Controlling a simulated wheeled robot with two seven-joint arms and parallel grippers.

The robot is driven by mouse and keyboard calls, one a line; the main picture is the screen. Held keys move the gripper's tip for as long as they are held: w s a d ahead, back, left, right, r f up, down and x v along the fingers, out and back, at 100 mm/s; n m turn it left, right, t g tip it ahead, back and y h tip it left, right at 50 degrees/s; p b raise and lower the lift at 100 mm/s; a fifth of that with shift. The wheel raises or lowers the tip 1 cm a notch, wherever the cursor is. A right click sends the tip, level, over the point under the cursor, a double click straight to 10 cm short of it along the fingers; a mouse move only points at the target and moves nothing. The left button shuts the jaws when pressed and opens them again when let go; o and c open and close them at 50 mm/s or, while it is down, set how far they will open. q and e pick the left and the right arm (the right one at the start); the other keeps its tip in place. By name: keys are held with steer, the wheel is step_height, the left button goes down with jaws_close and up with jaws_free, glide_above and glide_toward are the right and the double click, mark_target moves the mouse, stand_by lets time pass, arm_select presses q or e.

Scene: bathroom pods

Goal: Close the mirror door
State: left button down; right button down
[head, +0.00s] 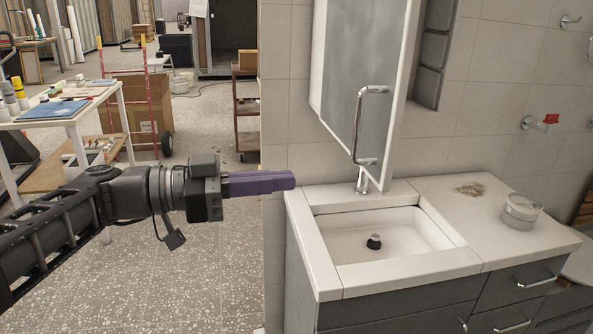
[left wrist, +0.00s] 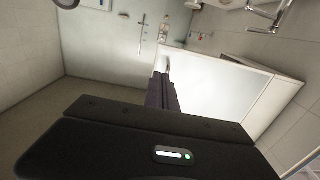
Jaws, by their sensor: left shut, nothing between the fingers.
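The mirror door (head: 352,60) stands open, swung out from the tiled wall above the sink, its mirrored face angled to the left. A chrome bar handle (head: 359,125) is on the door's lower part. My left gripper (head: 292,181), with purple fingers, is shut and empty. In the head view it appears left of the door and below its lower edge, near the sink's left corner, apart from the handle. In the left wrist view the shut fingers (left wrist: 161,85) overlap the edge of a pale, white-framed panel (left wrist: 220,90) that appears to be the door. My right gripper is out of view.
The sink basin (head: 385,237) sits in a white counter below the door, with a chrome tap (head: 362,182) behind it. A glass jar (head: 521,210) stands on the counter's right. Dark shelves (head: 433,50) are beside the door.

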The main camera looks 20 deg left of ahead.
mark_target(381, 173)
arm_select(q)
steer(key=p+x, duration=0.3)
steer(key=x, duration=1)
steer(key=shift+w+d+p, duration=0.1)
steer(key=shift+d+p, duration=0.15)
steer(key=shift+p, duration=0.1)
steer(key=shift+d, duration=0.1)
steer(key=shift+w, duration=0.1)
